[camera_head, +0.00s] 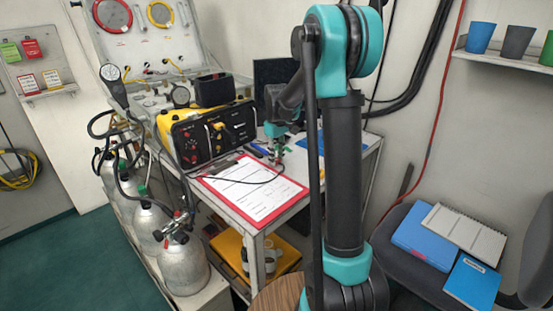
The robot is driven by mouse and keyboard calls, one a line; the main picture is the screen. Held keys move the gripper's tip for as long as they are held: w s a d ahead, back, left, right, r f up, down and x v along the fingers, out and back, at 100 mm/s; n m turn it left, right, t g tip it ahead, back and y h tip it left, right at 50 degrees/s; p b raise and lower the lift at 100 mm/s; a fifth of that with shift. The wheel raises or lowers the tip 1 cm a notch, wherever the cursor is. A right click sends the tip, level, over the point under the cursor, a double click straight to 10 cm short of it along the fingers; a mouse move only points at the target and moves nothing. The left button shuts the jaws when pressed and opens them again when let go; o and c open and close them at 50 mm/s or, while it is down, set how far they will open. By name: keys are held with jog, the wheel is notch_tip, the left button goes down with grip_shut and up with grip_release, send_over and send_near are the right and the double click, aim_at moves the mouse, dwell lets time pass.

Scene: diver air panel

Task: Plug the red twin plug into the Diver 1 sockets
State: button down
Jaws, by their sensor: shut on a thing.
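The diver radio box (208,134), black-faced with a yellow case, stands on the table left of my gripper. Its face has red parts at the left (191,146) and a yellow piece (217,126) near the middle. The labels are too small to read, so I cannot tell which sockets are Diver 1. My gripper (279,151) is right of the box, above the back of the table, apart from the box face. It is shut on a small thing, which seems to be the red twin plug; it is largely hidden. A thin black cable (246,182) loops over the clipboard towards it.
A red clipboard (292,199) with white paper lies at the table's front. Gas cylinders (182,268) with hoses stand left of the table. A gauge panel (140,35) is behind. A chair with blue folders (426,236) stands at right.

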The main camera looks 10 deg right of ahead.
jog(key=shift+r, duration=1.2)
